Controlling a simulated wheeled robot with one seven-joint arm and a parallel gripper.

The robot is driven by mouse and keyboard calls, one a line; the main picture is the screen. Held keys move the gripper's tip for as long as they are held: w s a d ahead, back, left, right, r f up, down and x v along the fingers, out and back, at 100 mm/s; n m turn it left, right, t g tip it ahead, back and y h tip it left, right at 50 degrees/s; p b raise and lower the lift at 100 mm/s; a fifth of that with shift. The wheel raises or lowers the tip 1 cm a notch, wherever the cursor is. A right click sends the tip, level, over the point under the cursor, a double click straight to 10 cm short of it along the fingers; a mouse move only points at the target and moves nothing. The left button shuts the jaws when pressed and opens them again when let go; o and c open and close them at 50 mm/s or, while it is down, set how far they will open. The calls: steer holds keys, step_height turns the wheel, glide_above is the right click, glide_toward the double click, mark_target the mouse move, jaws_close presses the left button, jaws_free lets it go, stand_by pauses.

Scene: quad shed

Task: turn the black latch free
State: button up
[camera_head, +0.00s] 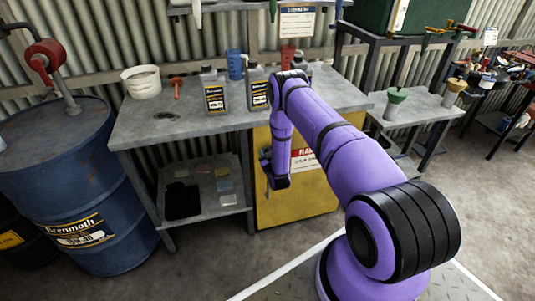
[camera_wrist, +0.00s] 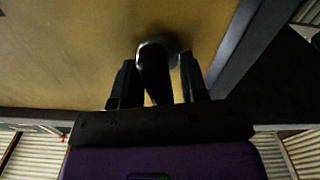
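The black latch (camera_wrist: 155,78) sits on a rounded grey metal base on the yellow cabinet's front (camera_wrist: 70,50). In the wrist view it points down the picture, between the two dark fingers of my gripper (camera_wrist: 158,80). One finger is on each side of the latch, with a narrow gap showing beside it, so the fingers look open around it. In the head view my gripper (camera_head: 274,172) is at the left part of the yellow cabinet door (camera_head: 300,205). The latch cannot be made out there, behind my gripper.
The cabinet stands under a grey workbench (camera_head: 190,127) with bottles, a white bucket (camera_head: 142,82) and jugs. A lower shelf (camera_head: 215,205) is left of the cabinet. A blue drum (camera_head: 70,190) stands at the left.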

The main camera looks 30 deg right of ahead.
steer(key=shift+d+m, duration=0.1)
steer(key=shift+m, duration=1.4)
steer(key=o, duration=0.6)
steer(key=v, duration=1)
steer(key=shift+s, duration=0.4)
